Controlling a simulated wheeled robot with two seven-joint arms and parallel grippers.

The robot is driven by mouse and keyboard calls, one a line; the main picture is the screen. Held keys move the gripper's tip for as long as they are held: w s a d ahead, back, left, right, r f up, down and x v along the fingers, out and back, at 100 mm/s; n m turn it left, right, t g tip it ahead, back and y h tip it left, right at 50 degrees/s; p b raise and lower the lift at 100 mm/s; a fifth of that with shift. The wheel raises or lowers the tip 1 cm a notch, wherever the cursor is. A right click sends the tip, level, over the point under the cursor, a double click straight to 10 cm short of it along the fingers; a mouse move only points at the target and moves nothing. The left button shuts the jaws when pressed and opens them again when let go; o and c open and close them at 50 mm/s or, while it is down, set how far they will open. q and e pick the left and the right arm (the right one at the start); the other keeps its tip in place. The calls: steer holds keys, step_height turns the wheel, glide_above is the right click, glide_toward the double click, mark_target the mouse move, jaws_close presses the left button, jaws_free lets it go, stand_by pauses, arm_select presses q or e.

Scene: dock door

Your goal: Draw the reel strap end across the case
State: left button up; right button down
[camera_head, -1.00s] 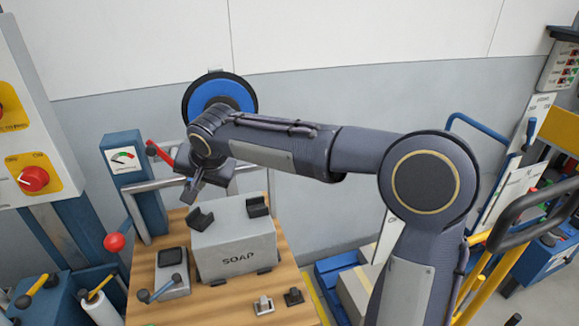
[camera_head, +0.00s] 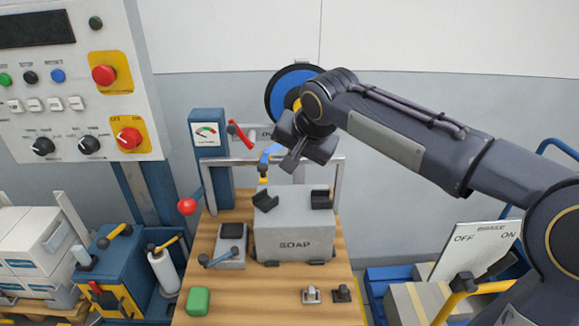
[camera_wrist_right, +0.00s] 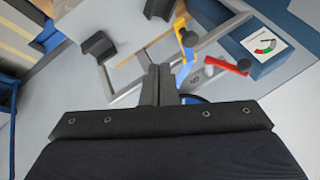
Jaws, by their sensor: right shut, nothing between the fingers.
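A short blue strap piece (camera_head: 270,154) with a yellow end (camera_head: 263,170) shows behind the case, left of my right gripper (camera_head: 291,162). That gripper is above the case's back edge, shut and empty. In the right wrist view the shut fingers (camera_wrist_right: 158,84) are beside the blue strap piece, with the yellow end beyond. Contact cannot be told. My left gripper is not in view.
A metal frame (camera_head: 338,180) rises behind the case. Left are a gauge box (camera_head: 207,135), a red lever (camera_head: 240,134), a red ball knob (camera_head: 187,206) and a small grey device (camera_head: 231,254). A green block (camera_head: 198,301) and two small clips (camera_head: 311,295) lie on the bench front.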

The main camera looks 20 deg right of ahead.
steer(key=v, duration=0.4)
steer(key=shift+s+d+r, duration=0.1)
steer(key=shift+s+d, duration=0.05)
steer(key=shift+s, duration=0.1)
